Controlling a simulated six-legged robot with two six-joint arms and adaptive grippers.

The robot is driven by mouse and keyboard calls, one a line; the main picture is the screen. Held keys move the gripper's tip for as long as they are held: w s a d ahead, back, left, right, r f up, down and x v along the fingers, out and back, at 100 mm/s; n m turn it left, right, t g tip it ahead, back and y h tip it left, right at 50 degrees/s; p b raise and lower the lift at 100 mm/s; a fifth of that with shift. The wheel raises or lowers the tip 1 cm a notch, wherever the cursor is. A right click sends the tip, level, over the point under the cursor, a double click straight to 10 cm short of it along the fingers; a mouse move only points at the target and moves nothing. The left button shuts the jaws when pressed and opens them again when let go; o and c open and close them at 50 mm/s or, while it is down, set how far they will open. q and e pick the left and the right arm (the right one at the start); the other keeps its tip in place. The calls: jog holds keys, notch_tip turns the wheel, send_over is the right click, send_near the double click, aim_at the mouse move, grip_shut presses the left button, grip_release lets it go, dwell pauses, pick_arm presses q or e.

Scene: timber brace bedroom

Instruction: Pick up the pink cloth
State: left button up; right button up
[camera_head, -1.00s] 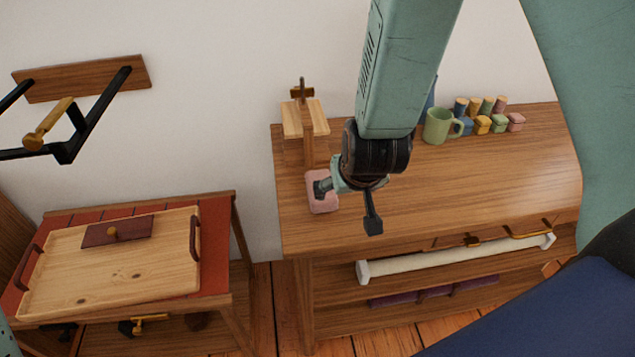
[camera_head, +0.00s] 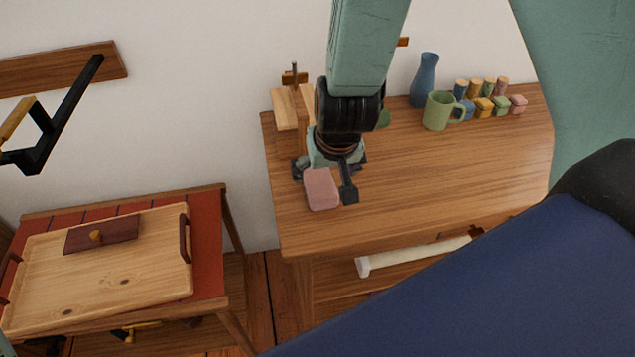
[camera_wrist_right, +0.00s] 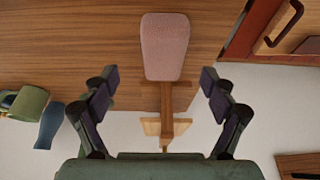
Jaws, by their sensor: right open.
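The pink cloth (camera_head: 321,190) is a small, folded pad near the left end of the wooden dresser top (camera_head: 430,190). My right gripper (camera_head: 325,180) is open at the cloth, with its fingers spread either side of its far part in the head view. In the right wrist view the cloth (camera_wrist_right: 165,45) lies whole and ungripped, beyond and between the open fingertips of the gripper (camera_wrist_right: 160,77). Whether a fingertip touches it I cannot tell.
A wooden stand (camera_head: 290,110) is close behind the cloth. A green mug (camera_head: 438,111), blue vase (camera_head: 424,80) and several small coloured jars stand at the back right. A tray (camera_head: 115,270) is on the lower left table. The dresser top right of the cloth is clear.

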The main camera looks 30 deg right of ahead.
aim_at(321, 184)
jog(key=x, duration=0.1)
jog(key=b+x, duration=0.1)
jog(key=x, duration=0.1)
jog(key=a+b+x, duration=0.1)
jog(key=shift+d+f, duration=0.1)
jog(key=shift+f, duration=0.55)
jog(key=shift+w+d+f, duration=0.1)
jog(key=shift+w+f, duration=0.1)
jog(key=shift+f, duration=0.1)
jog(key=shift+w+d+f, duration=0.2)
jog(key=shift+d+f, duration=0.05)
jog(key=shift+s+a+r, duration=0.1)
jog(key=shift+a+r, duration=0.1)
jog(key=shift+a, duration=0.05)
jog(key=shift+c, duration=1.2)
jog(key=shift+d+f, duration=0.1)
jog(key=shift+d, duration=0.1)
jog(key=c, duration=0.4)
jog(key=shift+a, duration=0.15)
jog(key=c, duration=0.7)
jog(key=shift+c, duration=0.2)
